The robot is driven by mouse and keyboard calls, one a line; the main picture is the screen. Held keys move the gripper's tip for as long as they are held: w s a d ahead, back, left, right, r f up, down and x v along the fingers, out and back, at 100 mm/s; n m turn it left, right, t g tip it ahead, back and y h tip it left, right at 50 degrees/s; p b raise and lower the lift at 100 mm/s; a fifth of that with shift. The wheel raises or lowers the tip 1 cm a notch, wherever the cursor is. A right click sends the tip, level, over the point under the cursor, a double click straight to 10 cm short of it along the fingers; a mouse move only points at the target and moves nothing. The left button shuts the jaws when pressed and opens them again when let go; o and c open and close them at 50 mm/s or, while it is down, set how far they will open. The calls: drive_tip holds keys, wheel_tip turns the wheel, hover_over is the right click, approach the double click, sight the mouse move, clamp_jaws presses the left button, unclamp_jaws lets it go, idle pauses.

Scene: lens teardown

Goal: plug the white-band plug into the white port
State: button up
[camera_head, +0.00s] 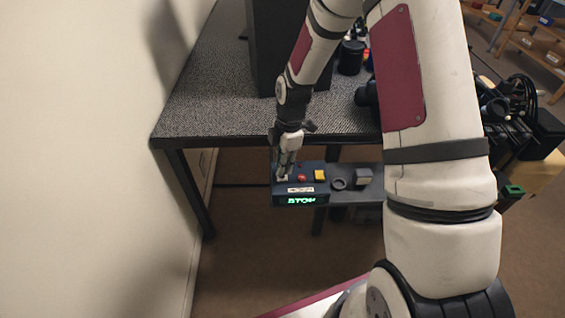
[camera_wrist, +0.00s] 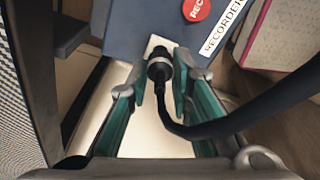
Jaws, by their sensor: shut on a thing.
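My gripper (camera_wrist: 160,88) is shut on a black plug (camera_wrist: 159,72) with a pale ring near its front end. The plug's black cable (camera_wrist: 240,118) curves away to the right. The plug's front end lies over the white port (camera_wrist: 154,41) at the edge of the blue recorder box (camera_wrist: 125,25). I cannot tell how far in it sits. In the head view my gripper (camera_head: 284,172) points down at the left end of the recorder (camera_head: 279,195), and the plug is too small to make out there.
The recorder has a red button (camera_head: 301,178), a yellow button (camera_head: 320,175) and a lit green display (camera_head: 301,200). A grey ring (camera_head: 339,183) and a grey block (camera_head: 364,176) are to its right. A grey-topped table (camera_head: 220,100) with dark objects stands behind.

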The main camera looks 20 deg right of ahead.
drive_tip(key=shift+f+b, duration=0.35)
drive_tip(key=shift+f, duration=0.25)
drive_tip(key=o, duration=1)
drive_tip(key=shift+r, duration=0.1)
drive_tip(key=r, duration=0.4)
drive_tip(key=d+r, duration=0.1)
drive_tip(key=r, duration=0.6)
drive_tip(key=shift+w+d+r, duration=0.1)
drive_tip(key=shift+d+r, duration=0.15)
drive_tip(key=shift+r, duration=0.1)
